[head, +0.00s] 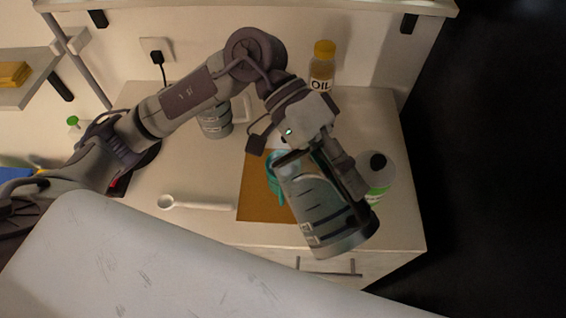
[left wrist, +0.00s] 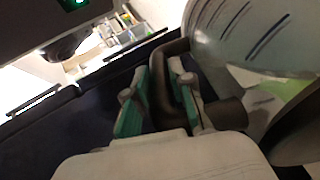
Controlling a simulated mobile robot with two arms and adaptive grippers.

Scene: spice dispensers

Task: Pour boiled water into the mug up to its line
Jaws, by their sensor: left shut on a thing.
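The kettle (head: 318,205) is a grey, glassy jug with dark bands and a dark base. It is held tilted over the right part of the brown mat, its base toward the lower right and its mouth end toward the upper left. My left gripper (head: 348,178) is shut on its dark handle; the left wrist view shows the kettle body (left wrist: 245,35) beside the fingers (left wrist: 168,95). The teal mug (head: 272,182) is on the mat, mostly hidden behind the kettle. Its line, its contents and any stream of water cannot be made out.
The brown mat (head: 252,203) lies on the pale counter (head: 200,227). An oil bottle (head: 322,72) stands at the back and a dark-capped bottle (head: 377,180) right of the kettle. A white spoon (head: 195,205) lies left; a banded canister (head: 214,122) stands behind my arm.

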